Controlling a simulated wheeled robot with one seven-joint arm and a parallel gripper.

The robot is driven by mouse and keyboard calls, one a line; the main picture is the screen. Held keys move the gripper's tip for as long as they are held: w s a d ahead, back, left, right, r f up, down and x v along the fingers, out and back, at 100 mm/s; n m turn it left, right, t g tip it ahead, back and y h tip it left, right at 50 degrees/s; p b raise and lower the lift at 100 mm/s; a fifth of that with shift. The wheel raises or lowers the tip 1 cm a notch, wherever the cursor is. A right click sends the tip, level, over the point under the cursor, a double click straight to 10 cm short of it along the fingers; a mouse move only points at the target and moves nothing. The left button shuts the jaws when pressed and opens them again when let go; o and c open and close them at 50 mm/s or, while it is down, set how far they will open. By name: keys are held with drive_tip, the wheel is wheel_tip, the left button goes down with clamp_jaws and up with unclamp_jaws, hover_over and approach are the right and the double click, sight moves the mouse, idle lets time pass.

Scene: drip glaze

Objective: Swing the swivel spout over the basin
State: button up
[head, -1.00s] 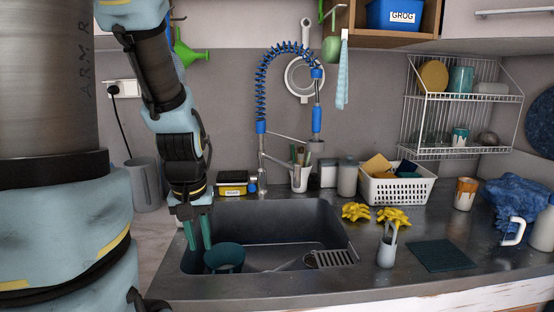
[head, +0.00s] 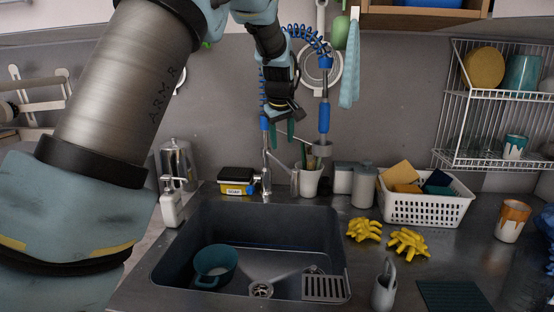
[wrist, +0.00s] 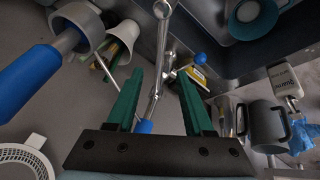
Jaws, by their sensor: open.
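The tap has a chrome column with blue collars (head: 264,123). Its chrome swivel spout (head: 281,164) slants right from the column, behind the basin (head: 205,217), towards the brush cup. In the wrist view the spout (wrist: 159,48) runs upward between my green fingers, its end beside the basin edge. My gripper (head: 284,131) is raised at the tap, above the spout, fingers pointing down. It also shows in the wrist view (wrist: 158,82), open, with nothing gripped. I cannot tell whether a finger touches the column or spout.
The spray head (head: 325,115) hangs right of my gripper. A brush cup (head: 310,180), canister (head: 363,186) and white basket (head: 425,208) stand behind and right. A soap box (head: 237,181) and dispenser (head: 171,205) are left. A teal pot (head: 215,265) sits in the basin.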

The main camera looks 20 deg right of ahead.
sight(283, 164)
drive_tip(key=p+x, duration=0.3)
drive_tip(key=x, duration=0.7)
drive_tip(key=shift+s+a, duration=0.1)
drive_tip(key=shift+a, duration=0.05)
drive_tip(key=shift+c, duration=0.4)
clamp_jaws()
idle(0.6)
